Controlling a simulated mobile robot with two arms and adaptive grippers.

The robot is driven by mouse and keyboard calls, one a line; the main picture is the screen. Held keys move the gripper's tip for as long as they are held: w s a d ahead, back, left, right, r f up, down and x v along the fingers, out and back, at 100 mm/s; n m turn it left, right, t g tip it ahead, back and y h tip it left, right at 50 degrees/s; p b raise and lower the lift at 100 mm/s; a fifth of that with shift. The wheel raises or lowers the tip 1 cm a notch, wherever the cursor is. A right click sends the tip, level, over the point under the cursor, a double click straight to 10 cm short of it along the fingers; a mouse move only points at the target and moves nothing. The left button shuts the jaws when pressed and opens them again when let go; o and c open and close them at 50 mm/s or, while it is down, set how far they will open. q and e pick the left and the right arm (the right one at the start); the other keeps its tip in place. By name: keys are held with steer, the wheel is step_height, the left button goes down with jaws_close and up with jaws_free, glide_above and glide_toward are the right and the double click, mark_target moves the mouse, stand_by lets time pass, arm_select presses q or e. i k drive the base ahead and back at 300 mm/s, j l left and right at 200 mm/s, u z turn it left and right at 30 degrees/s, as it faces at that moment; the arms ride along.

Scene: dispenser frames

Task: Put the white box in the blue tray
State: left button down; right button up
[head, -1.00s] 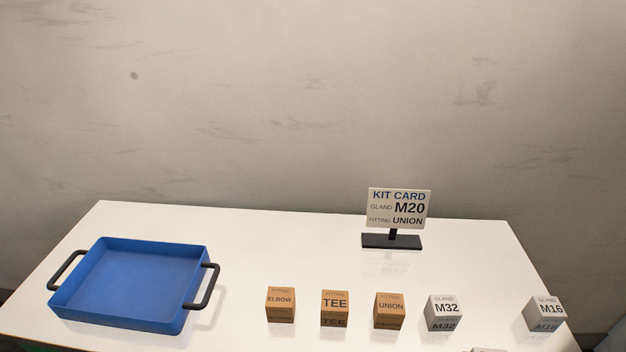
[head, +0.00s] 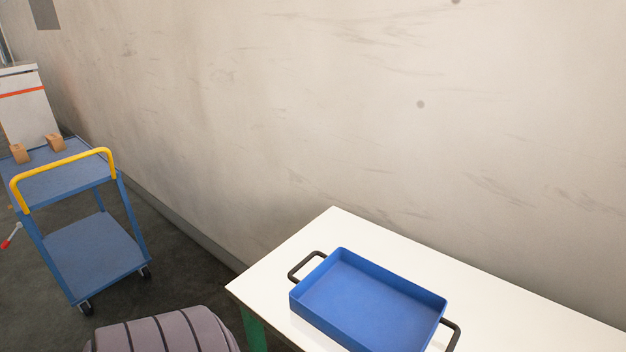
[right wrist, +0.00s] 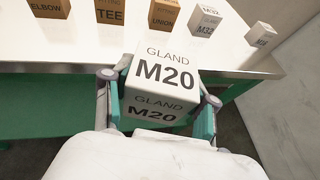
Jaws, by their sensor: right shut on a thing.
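The white box (right wrist: 163,72) is marked GLAND M20 and shows in the right wrist view. My right gripper (right wrist: 160,112) is shut on it, one finger on each side, in front of the table's edge. The blue tray (head: 345,254) has black handles and stands on the white table in the head view. Its visible floor is empty. My left gripper shows in neither current view.
The white table (head: 515,318) has green legs. In the right wrist view, brown boxes ELBOW, TEE and UNION (right wrist: 163,14) and white boxes M32 (right wrist: 205,20) and M16 (right wrist: 262,35) stand in a row. A blue cart (head: 95,245) stands at the left.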

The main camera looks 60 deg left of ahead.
mark_target(399, 319)
steer(key=k+j+u, duration=0.1)
steer(key=j, duration=0.5)
steer(key=k+j, duration=0.15)
steer(key=j, duration=0.45)
steer(key=k+j+u, duration=0.15)
steer(key=j, duration=0.45)
steer(key=k+j, duration=0.1)
steer(key=j, duration=0.5)
steer(key=j+u, duration=0.15)
steer(key=j, duration=0.5)
steer(key=k, duration=0.05)
